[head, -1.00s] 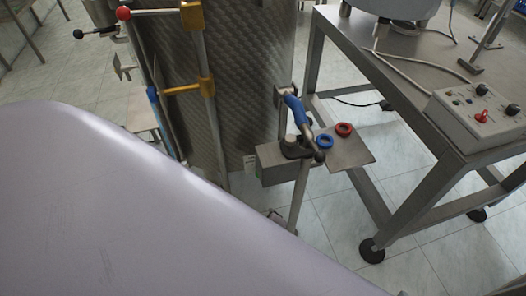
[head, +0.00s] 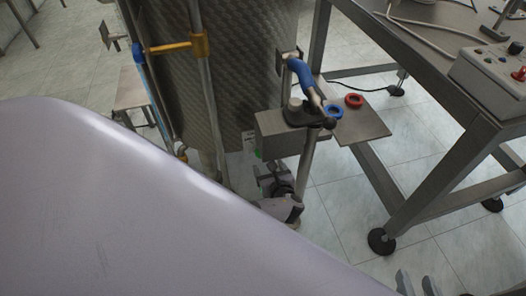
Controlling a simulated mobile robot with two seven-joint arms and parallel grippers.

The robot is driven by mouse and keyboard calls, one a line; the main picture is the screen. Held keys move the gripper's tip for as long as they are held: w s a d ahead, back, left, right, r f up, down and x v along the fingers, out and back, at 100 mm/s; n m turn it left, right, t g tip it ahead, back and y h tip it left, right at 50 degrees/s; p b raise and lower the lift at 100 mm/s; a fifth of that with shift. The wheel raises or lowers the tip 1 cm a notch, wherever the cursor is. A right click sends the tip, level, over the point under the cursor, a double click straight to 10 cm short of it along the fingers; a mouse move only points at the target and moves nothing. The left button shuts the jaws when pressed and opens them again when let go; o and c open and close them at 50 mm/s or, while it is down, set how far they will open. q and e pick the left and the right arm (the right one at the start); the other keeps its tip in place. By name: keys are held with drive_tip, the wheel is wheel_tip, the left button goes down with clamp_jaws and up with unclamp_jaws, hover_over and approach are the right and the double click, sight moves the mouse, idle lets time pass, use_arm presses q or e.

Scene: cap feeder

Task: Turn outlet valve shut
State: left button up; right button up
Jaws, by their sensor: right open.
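No part in view is clearly marked as the outlet valve. A curved blue sleeve or handle (head: 302,74) runs from a bracket on the textured metal tank (head: 235,80) down to a grey box (head: 275,125) with a dark fitting on top. A dark and grey clamp-like fitting (head: 282,190) sits lower on the post, partly hidden by the large pale surface. My right gripper (head: 417,286) shows only as two grey fingertips at the bottom edge. They are apart and empty, well below and right of the blue part. My left gripper is out of view.
A blue ring (head: 335,111) and a red ring (head: 354,100) lie by a small metal plate (head: 365,128). A steel table (head: 440,80) with a control box (head: 490,75) stands right. A large pale surface (head: 130,210) fills the lower left. Tiled floor is open at lower right.

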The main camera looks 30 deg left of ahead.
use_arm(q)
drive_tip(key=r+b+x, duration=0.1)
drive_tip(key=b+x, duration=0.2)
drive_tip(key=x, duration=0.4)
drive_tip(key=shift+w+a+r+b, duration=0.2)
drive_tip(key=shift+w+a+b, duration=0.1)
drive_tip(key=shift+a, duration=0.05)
use_arm(e)
drive_tip(key=shift+w+a+f+m+y, duration=0.15)
drive_tip(key=shift+w+a+y, duration=0.1)
drive_tip(key=shift+a, duration=0.25)
drive_tip(key=shift+w+a+f+m+y, duration=0.1)
drive_tip(key=shift+a+f+y, duration=0.15)
drive_tip(key=shift+a, duration=0.3)
drive_tip(key=shift+w+a+f+m+y, duration=0.1)
drive_tip(key=shift+w+a+m+y, duration=0.15)
drive_tip(key=shift+a, duration=0.25)
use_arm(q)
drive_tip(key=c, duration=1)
